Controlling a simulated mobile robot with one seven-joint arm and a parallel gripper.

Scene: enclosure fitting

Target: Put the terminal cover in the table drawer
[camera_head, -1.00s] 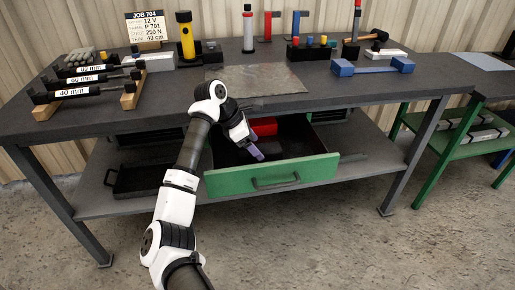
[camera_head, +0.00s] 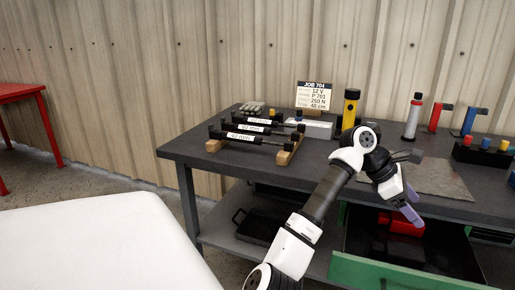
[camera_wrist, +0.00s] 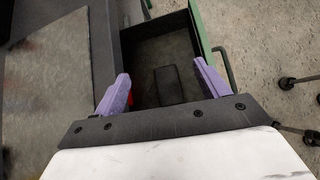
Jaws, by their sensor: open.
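The table drawer (camera_head: 385,272), dark inside with a green front, is pulled open under the workbench; its inside also shows in the wrist view (camera_wrist: 150,45). My gripper (camera_head: 411,206), with purple fingers, is open and empty above the drawer. In the wrist view a dark block (camera_wrist: 168,84) lies on the drawer floor, between and beyond my fingertips and apart from them. It may be the terminal cover, but I cannot tell for sure. A red object (camera_head: 404,222) is in the drawer, partly hidden in the wrist view by my left finger.
The workbench top (camera_head: 300,175) holds labelled black bars on a wooden rack (camera_head: 285,155), a yellow flashlight (camera_head: 350,108), a job sign (camera_head: 314,94) and a grey mat (camera_head: 440,180). A black tray (camera_head: 262,225) lies on the lower shelf. A red table (camera_head: 22,92) stands at far left.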

